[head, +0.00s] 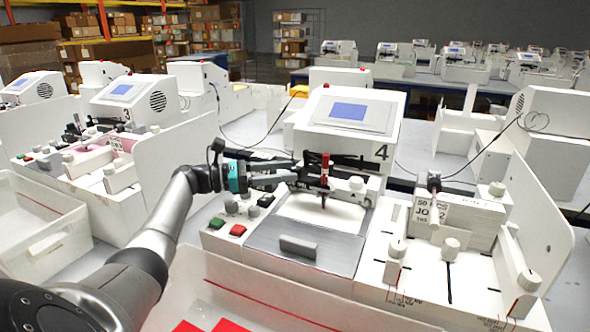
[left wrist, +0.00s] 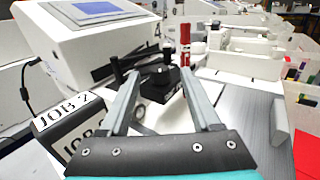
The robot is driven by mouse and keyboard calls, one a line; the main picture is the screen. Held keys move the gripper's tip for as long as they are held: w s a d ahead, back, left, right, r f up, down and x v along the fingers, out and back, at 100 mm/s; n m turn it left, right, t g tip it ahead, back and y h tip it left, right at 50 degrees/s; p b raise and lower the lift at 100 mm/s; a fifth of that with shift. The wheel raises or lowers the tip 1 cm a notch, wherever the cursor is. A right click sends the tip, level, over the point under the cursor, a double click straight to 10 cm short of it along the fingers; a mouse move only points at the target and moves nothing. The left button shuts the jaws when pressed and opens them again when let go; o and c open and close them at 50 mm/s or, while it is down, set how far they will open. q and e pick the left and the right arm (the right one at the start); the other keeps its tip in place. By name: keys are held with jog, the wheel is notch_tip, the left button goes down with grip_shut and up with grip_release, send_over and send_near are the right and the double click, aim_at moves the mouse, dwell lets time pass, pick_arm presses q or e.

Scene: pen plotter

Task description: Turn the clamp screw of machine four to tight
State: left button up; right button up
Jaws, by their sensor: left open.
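Machine four (head: 352,148), a white plotter with a blue screen and a "4" on its front, stands in the middle of the head view. Its red pen (head: 325,168) stands upright in the black carriage, and the pen also shows in the left wrist view (left wrist: 185,42). A black knob (left wrist: 160,80) on the carriage beside the pen looks like the clamp screw; its tightness cannot be told. My left gripper (head: 296,172) is open at the carriage, left of the pen. In the left wrist view its fingertips (left wrist: 158,76) lie either side of the knob; contact is unclear. My right gripper is not in view.
Buttons and small knobs (head: 238,230) sit on the panel below my left gripper. A grey drawer-like plate (head: 305,246) lies in front. A white bin (head: 40,235) is at the left edge.

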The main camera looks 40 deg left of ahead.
pick_arm(q)
jog(key=v, duration=1.1)
jog(key=shift+s+a, duration=0.25)
jog(key=shift+s, duration=0.05)
